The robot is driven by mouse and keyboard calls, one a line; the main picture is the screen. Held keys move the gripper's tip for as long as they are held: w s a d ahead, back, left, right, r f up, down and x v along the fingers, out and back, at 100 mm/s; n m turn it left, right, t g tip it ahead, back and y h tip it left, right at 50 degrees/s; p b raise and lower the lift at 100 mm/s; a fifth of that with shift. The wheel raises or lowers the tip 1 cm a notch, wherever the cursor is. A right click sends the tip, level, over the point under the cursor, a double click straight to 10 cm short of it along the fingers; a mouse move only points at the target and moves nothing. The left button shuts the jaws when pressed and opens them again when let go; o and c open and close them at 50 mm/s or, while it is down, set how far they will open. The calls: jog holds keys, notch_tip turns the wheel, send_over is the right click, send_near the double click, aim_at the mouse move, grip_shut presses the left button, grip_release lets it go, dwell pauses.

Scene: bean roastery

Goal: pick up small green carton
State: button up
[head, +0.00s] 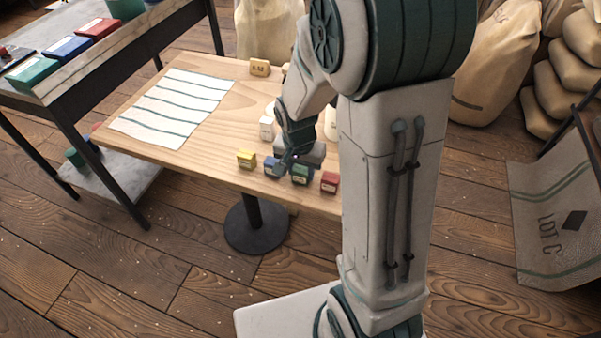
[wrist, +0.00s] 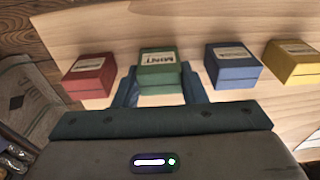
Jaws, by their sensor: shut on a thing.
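The small green carton (wrist: 158,70) stands near the front edge of the wooden table, between the red carton (wrist: 91,76) and the blue carton (wrist: 232,65). In the head view the green carton (head: 300,175) shows just below my gripper (head: 287,163). In the wrist view my gripper (wrist: 158,92) has one finger on each side of the green carton and is shut on it. I cannot tell whether the carton is lifted off the table.
A yellow carton (head: 246,158) stands left of the blue one. A striped cloth (head: 172,105) lies on the table's left part. A dark side table (head: 60,70) stands at the left.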

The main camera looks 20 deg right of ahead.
aim_at(304, 168)
jog(key=shift+r, duration=0.15)
jog(key=shift+r, duration=0.25)
jog(key=r, duration=0.4)
jog(key=shift+s+d+p, duration=0.2)
jog(key=shift+s+p, duration=0.1)
jog(key=s+d+r, duration=0.4)
jog(key=s+r, duration=0.2)
jog(key=s, duration=0.4)
jog(key=shift+d+p, duration=0.3)
jog(key=shift+p, duration=0.1)
